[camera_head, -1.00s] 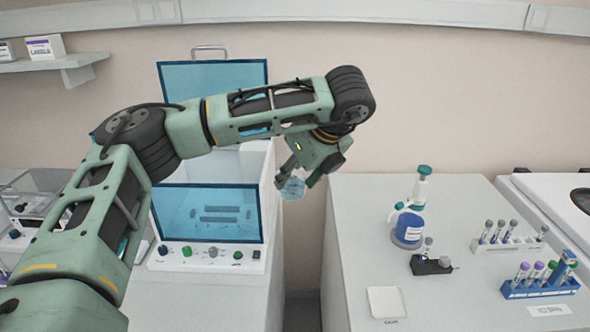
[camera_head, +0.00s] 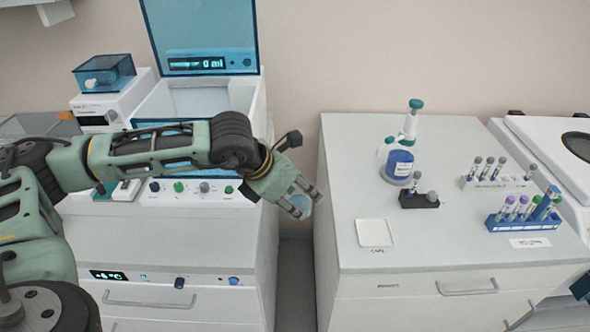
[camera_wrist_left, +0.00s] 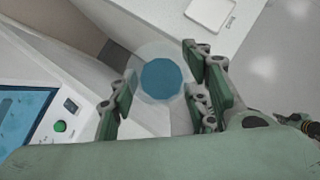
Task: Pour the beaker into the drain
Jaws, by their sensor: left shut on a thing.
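My left gripper (camera_head: 304,204) is shut on the beaker (camera_head: 300,203), a clear round vessel, over the gap between two counters. In the left wrist view the beaker (camera_wrist_left: 161,80) shows as a pale ring around a blue inside, between the fingers of the left gripper (camera_wrist_left: 158,98). A white open-topped unit (camera_head: 197,98) with a raised blue lid (camera_head: 200,35) stands left of the gripper; its readout ends in "ml". It looks like the drain. The left forearm covers part of its front. My right gripper is not in view.
The right counter (camera_head: 345,170) holds a blue-labelled bottle (camera_head: 398,163), a small black holder (camera_head: 419,200), a white pad (camera_head: 375,232) and tube racks (camera_head: 524,218). A blue-lidded box (camera_head: 103,72) stands at the left. The right counter's front is mostly clear.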

